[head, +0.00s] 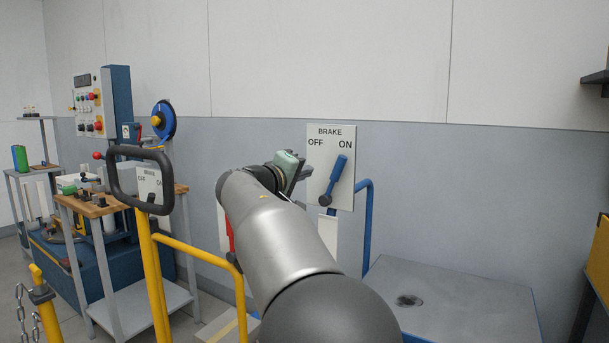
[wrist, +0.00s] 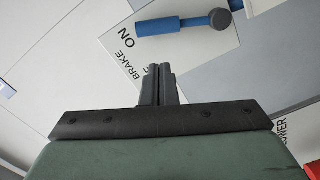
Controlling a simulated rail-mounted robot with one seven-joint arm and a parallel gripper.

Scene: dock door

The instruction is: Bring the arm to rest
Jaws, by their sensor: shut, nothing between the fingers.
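My gripper (wrist: 158,82) shows in the wrist view with its two dark fingers together and nothing between them. In the head view my arm reaches forward, and its end is in front of the left edge of the brake panel; the fingertips are hard to make out there. The white brake panel (head: 345,140) is on the wall, marked OFF at left and ON at right. Its blue lever (head: 337,178) leans up toward ON. In the wrist view the lever (wrist: 170,25) lies beyond the fingertips, apart from them as far as I can tell.
A grey-topped table (head: 455,295) stands at the right, with a blue rail (head: 366,215) behind it. A yellow post (head: 155,280) with a black loop handle (head: 140,180) stands left of my arm. A wooden-topped bench (head: 100,203) with small items is further left.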

